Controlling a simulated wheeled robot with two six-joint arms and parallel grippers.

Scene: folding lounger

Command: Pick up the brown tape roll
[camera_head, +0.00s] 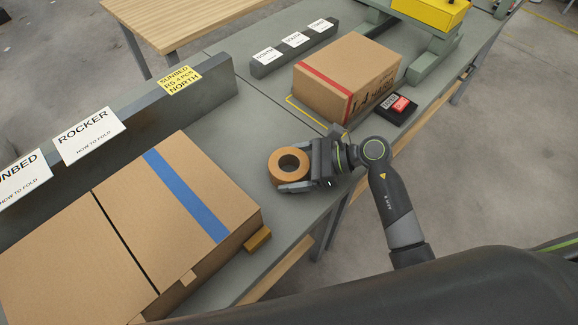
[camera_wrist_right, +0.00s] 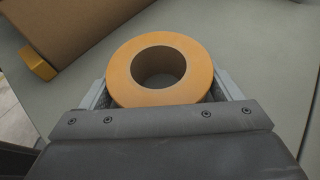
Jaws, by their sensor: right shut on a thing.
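The brown tape roll (camera_head: 275,169) is a ring with a round hole in its middle, lying flat at the table, its hole facing up. In the right wrist view the roll (camera_wrist_right: 120,75) sits between the two fingers of my right gripper (camera_wrist_right: 160,95). In the head view my right gripper (camera_head: 298,166) is shut on the roll, one finger on either side. Whether the roll touches the table or is slightly above it I cannot tell. My left gripper is not in view.
A large cardboard box (camera_head: 185,200) with a blue stripe stands left of the roll. A smaller box (camera_head: 335,80) with a red stripe stands behind it. A black device (camera_head: 397,110) lies near the table's right edge.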

